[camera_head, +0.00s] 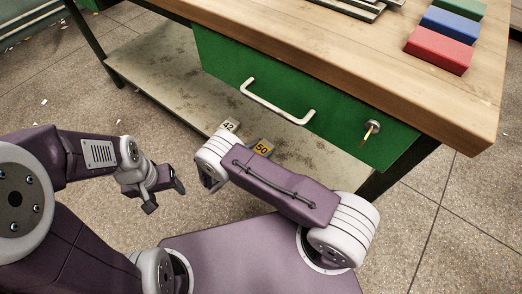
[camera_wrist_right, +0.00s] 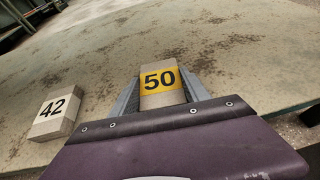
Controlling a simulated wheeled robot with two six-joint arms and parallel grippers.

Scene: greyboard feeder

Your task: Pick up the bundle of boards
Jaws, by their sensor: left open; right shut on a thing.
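A bundle of boards with a yellow label "50" (camera_wrist_right: 160,82) stands between the two fingers of my right gripper (camera_wrist_right: 164,92) in the right wrist view. The gripper is shut on it. In the head view the yellow label (camera_head: 263,147) shows just past my right forearm, which hides most of that gripper. I cannot tell whether the bundle touches the lower shelf. A second bundle with a white label "42" (camera_wrist_right: 54,108) lies to the left of it, apart from the fingers. My left gripper (camera_head: 165,195) is open and empty, off to the left over the floor.
The lower shelf (camera_head: 160,70) is worn and otherwise bare. Above it is a wooden tabletop (camera_head: 375,55) with a green drawer (camera_head: 240,75), its handle and a key. Red (camera_head: 440,49), blue (camera_head: 450,24) and green blocks lie on top. A table leg stands at the left.

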